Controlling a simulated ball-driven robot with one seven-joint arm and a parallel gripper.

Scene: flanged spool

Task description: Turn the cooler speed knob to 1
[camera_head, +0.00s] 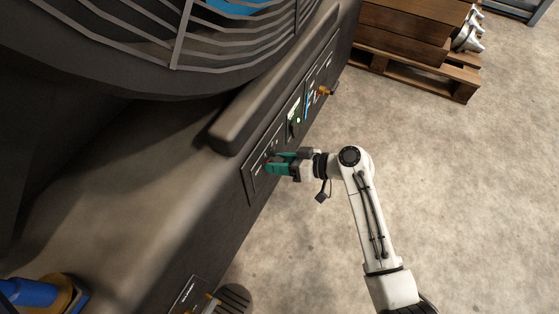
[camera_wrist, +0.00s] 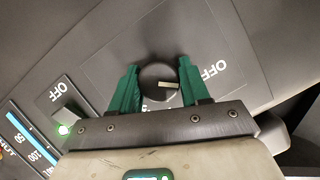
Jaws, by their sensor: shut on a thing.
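The knob (camera_wrist: 157,80) is a dark round dial with a pale pointer mark, set in a dark panel plate (camera_wrist: 120,50) in the wrist view. The mark lies toward the right, on the side of a white "OFF" label (camera_wrist: 216,71). Other lettering below the knob is mostly hidden by my gripper, and I cannot read a 1. My gripper (camera_wrist: 159,72) has one green finger on each side of the knob and is shut on it. In the head view my gripper (camera_head: 272,163) is at the panel plate (camera_head: 252,180), and its fingers hide the knob.
Left of the knob in the wrist view are another "OFF" control (camera_wrist: 62,90), a lit green light (camera_wrist: 64,130) and a scale marked 50 and 100 (camera_wrist: 22,140). The head view shows a caged machine (camera_head: 240,45), a wooden pallet (camera_head: 420,75) and open concrete floor at right.

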